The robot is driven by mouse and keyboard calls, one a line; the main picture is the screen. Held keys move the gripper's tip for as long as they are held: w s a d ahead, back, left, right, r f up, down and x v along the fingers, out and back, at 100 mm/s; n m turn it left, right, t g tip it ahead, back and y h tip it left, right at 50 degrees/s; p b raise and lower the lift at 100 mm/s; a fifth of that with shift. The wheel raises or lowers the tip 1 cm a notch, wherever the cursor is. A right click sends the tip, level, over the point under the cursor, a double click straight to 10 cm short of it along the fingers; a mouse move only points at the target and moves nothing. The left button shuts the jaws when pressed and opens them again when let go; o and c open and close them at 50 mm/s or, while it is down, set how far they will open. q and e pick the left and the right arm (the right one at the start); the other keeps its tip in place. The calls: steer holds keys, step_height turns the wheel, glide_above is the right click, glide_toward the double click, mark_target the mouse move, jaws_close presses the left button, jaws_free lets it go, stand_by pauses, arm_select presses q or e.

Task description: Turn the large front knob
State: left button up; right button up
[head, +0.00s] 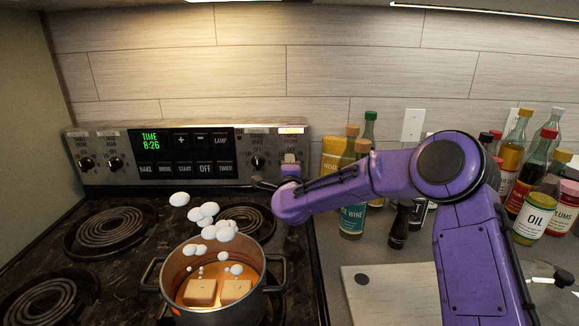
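The stove's control panel (218,180) runs along the back, with two black knobs at its left, one knob (257,162) right of the buttons, and a spot at the far right under a brightly lit label (291,131). The label is too small to read surely. My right gripper (276,178) is at this far-right spot, in front of the panel, and hides most of the knob there. A small pale piece shows just above it; I cannot tell whether it is finger or knob. The finger gap is not clear. My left gripper is not in view.
A steaming pot (220,282) with blocks in orange liquid stands on the front right of the stove, below my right gripper. Bottles, including an oil bottle (536,213), crowd the counter at right. A pale cutting board (385,295) lies beside the stove.

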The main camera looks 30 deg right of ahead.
stand_by(0.5)
steer(key=o, duration=1.1)
steer(key=shift+c, duration=0.2)
steer(key=b+v, duration=0.1)
steer(key=v, duration=0.6)
steer(key=shift+s+b, duration=0.25)
steer(key=shift+b, duration=0.1)
steer(key=shift+c, duration=0.4)
